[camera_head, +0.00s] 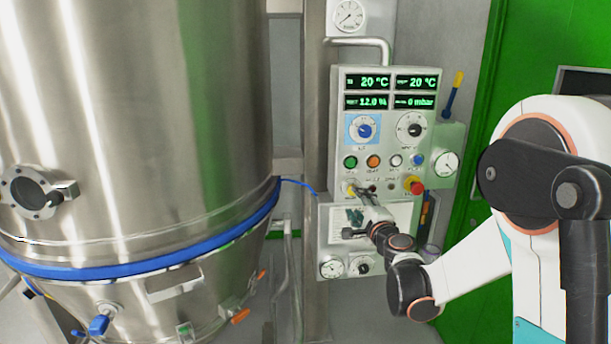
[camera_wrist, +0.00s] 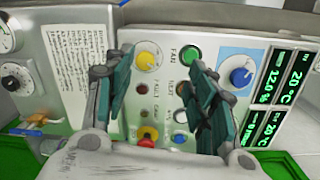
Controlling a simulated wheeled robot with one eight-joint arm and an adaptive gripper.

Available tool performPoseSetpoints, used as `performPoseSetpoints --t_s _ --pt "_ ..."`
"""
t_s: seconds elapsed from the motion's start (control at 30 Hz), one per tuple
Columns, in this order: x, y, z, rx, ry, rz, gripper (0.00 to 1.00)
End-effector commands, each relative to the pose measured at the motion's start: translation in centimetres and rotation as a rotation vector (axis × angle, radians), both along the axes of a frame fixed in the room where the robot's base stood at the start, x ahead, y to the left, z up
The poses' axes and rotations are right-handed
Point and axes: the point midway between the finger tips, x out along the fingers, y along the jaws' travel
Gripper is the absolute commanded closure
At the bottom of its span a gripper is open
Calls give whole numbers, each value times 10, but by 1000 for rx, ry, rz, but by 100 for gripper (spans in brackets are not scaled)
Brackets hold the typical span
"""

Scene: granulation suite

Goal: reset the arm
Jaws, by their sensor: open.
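My gripper (camera_head: 358,204) is in front of the control panel (camera_head: 375,130), near its lower middle. In the wrist view, my gripper (camera_wrist: 160,82) shows its two teal-padded fingers spread apart with nothing between them. The panel's yellow knob (camera_wrist: 148,60), small indicators and a red-and-yellow emergency stop (camera_wrist: 147,137) show in the gap behind the fingers. The green FAN button (camera_wrist: 191,53) is beside the right finger's tip. Whether a fingertip touches the panel, I cannot tell.
A large steel vessel (camera_head: 130,110) with a blue band (camera_head: 130,268) fills the left. A steel post (camera_head: 315,120) stands between vessel and panel. A pipe handle (camera_head: 375,42) juts above the panel. A green wall (camera_head: 545,50) is behind on the right.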

Motion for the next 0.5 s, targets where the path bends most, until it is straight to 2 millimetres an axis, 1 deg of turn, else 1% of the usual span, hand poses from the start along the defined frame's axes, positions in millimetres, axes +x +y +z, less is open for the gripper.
performPoseSetpoints --t_s 0.03,0.1,0.17,0.2,0.33,0.47,0.5 --pt "-12 10 13 -63 8 32 49" --pt "-27 24 25 -157 21 76 49" --pt "-41 34 34 -238 33 115 49" --pt "-51 40 39 -291 42 141 49" --pt "-87 58 50 -461 77 222 49" --pt "-126 72 53 -630 117 304 49" --pt "-139 75 52 -683 131 329 49"
